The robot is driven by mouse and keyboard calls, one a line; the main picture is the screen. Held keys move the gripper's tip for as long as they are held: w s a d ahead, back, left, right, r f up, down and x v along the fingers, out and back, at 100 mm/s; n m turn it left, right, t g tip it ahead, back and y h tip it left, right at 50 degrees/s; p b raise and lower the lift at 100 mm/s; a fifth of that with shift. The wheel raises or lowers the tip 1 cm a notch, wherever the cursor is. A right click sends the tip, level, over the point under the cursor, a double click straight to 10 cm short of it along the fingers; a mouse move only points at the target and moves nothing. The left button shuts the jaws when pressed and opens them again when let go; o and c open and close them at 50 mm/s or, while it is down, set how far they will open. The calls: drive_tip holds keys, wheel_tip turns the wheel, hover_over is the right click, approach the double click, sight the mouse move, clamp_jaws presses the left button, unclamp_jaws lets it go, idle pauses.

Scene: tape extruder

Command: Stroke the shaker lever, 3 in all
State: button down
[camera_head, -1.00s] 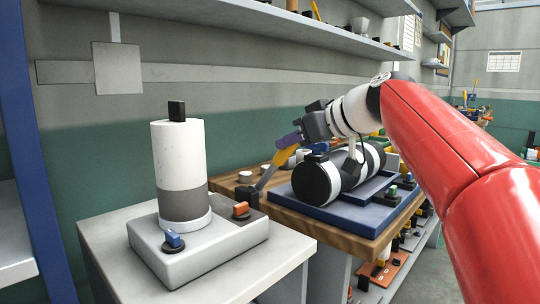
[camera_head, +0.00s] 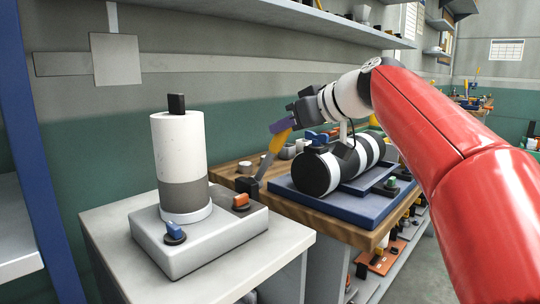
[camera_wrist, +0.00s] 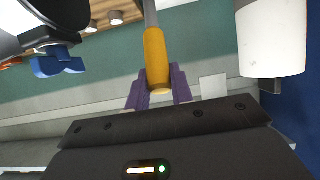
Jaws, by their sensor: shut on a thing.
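The shaker lever is a grey rod rising from a black pivot block (camera_head: 248,188), with a yellow-orange handle (camera_head: 279,142) at its upper end. It leans up to the right. My gripper (camera_head: 282,130) has purple fingers and is shut on the handle near its top end. In the wrist view the handle (camera_wrist: 156,60) lies between the two purple fingers (camera_wrist: 158,90), and the rod runs out of the top of the picture.
A white and grey cylinder (camera_head: 180,160) stands on a light grey base to the left. A black-and-white striped cylinder (camera_head: 318,172) lies on a blue tray (camera_head: 345,212) to the right, under my arm. A shelf (camera_head: 250,15) runs along the wall above.

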sight(283, 143)
drive_tip(key=s+d+f+b, duration=0.1)
drive_tip(key=d+f+b, duration=0.1)
drive_tip(key=f+b, duration=0.1)
drive_tip(key=shift+s+d, duration=0.35)
drive_tip(key=shift+s, duration=0.05)
drive_tip(key=shift+s+d+f, duration=0.1)
drive_tip(key=shift+s+d, duration=0.1)
drive_tip(key=shift+w+a+r, duration=0.25)
drive_tip(key=shift+a+r, duration=0.15)
drive_tip(key=shift+r, duration=0.05)
drive_tip(key=shift+w+a+r+p, duration=0.4)
drive_tip(key=shift+a+r+p, duration=0.15)
drive_tip(key=shift+p, duration=0.3)
drive_tip(key=shift+r, duration=0.1)
